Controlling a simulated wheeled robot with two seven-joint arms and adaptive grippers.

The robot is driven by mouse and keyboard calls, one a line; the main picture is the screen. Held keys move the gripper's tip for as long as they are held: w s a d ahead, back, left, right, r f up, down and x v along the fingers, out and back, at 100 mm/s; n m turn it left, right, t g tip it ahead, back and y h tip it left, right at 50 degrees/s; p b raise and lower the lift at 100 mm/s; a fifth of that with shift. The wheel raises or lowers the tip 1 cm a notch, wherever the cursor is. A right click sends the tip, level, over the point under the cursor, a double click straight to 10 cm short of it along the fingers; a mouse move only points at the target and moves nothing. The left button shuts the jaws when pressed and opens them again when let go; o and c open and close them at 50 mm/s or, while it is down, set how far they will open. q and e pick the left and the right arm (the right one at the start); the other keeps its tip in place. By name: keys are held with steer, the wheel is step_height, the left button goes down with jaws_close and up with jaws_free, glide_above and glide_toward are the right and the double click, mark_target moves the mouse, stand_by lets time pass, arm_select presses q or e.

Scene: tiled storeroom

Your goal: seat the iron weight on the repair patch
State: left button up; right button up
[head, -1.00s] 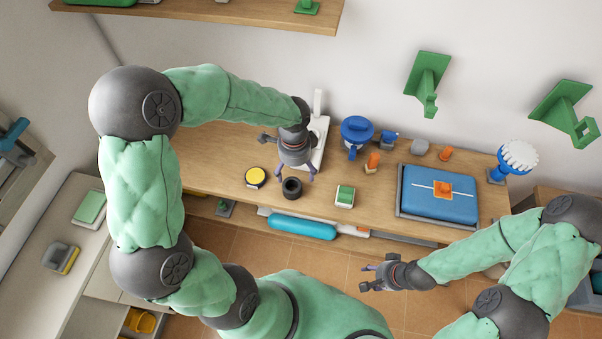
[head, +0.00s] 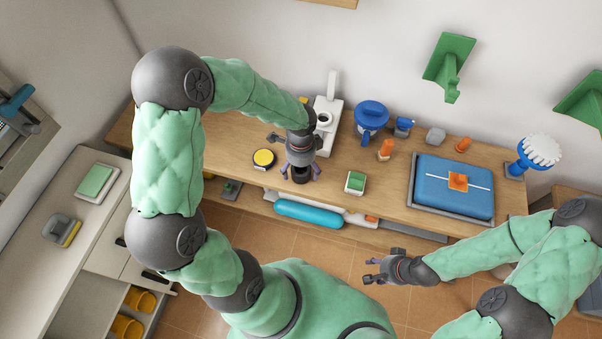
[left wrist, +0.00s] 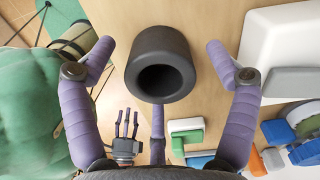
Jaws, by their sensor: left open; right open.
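The iron weight (head: 300,177) looks like a dark, thick-walled ring with a round hole, standing on the wooden bench. My left gripper (head: 300,170) is open above it. In the left wrist view the weight (left wrist: 160,42) lies between the two spread purple fingers, with a gap on each side. The orange repair patch (head: 458,182) lies on a blue pad (head: 440,195) with a white line across it, in a grey tray (head: 412,190) at the bench's right. My right gripper (head: 372,270) is open and empty in front of the bench.
A yellow-topped round tin (head: 264,158) stands left of the weight. A white stand (head: 328,120) is behind it. A green-and-white block (head: 355,182), an orange-handled item (head: 385,150) and a blue pot (head: 371,117) stand between weight and tray. Bare wood separates them.

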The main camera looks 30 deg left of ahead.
arm_select(q)
steer(key=shift+f, duration=0.4)
steer(key=shift+r, duration=0.1)
jaws_close()
